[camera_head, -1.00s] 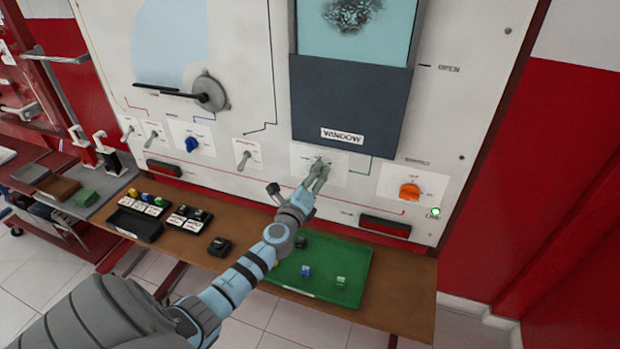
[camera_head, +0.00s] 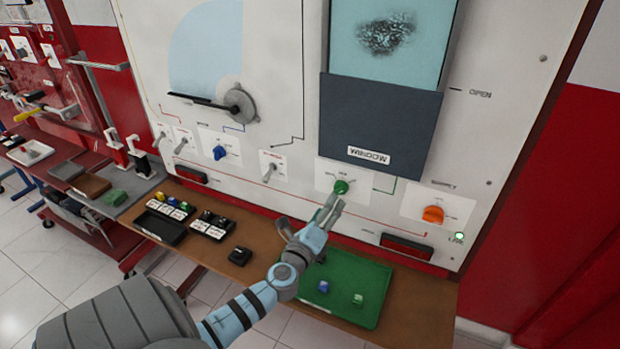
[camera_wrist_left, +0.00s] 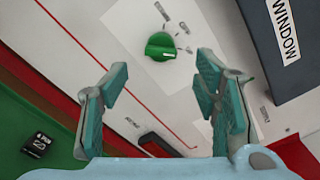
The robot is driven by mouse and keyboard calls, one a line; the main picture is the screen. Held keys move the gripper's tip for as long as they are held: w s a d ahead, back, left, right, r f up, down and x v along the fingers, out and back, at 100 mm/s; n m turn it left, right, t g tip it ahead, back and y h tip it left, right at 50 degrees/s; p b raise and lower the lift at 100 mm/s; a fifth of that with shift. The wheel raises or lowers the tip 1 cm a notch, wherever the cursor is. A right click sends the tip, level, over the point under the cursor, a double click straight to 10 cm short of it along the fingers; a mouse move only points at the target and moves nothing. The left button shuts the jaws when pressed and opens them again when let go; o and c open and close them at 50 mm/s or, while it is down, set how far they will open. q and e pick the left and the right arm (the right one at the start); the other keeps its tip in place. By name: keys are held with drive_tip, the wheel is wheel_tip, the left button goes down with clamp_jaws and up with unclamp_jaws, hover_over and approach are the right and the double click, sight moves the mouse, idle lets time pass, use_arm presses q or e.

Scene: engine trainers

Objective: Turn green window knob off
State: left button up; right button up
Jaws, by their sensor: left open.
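The green window knob (camera_head: 341,187) sits on a white plate on the panel, below the dark window box (camera_head: 380,120). In the left wrist view the green knob (camera_wrist_left: 161,46) shows whole, with marks around its upper right side. My left gripper (camera_head: 330,203) is just below the knob in the head view. In the left wrist view its two fingers (camera_wrist_left: 163,88) are spread apart with nothing between them, and the knob lies beyond their tips, apart from them. My right gripper is not in view.
An orange knob (camera_head: 433,214) and a lit lamp (camera_head: 459,236) are to the right. A blue knob (camera_head: 220,153) and toggle switches are to the left. A green tray (camera_head: 345,270) with small blocks lies on the brown shelf below.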

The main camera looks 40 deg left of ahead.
use_arm(q)
drive_tip(key=v, duration=0.9)
drive_tip(key=shift+s+b, duration=0.2)
drive_tip(key=shift+b, duration=0.1)
drive_tip(key=shift+d, duration=0.1)
drive_tip(key=v, duration=1.2)
drive_tip(key=w+r+t, duration=0.2)
drive_tip(key=w+r, duration=0.2)
drive_tip(key=w, duration=0.2)
drive_tip(key=m+g, duration=0.1)
drive_tip(key=g, duration=0.1)
approach(338, 193)
drive_tip(key=shift+m, duration=0.3)
drive_tip(key=x, duration=0.9)
drive_tip(key=shift+w+f, duration=0.1)
drive_tip(key=shift+w, duration=0.2)
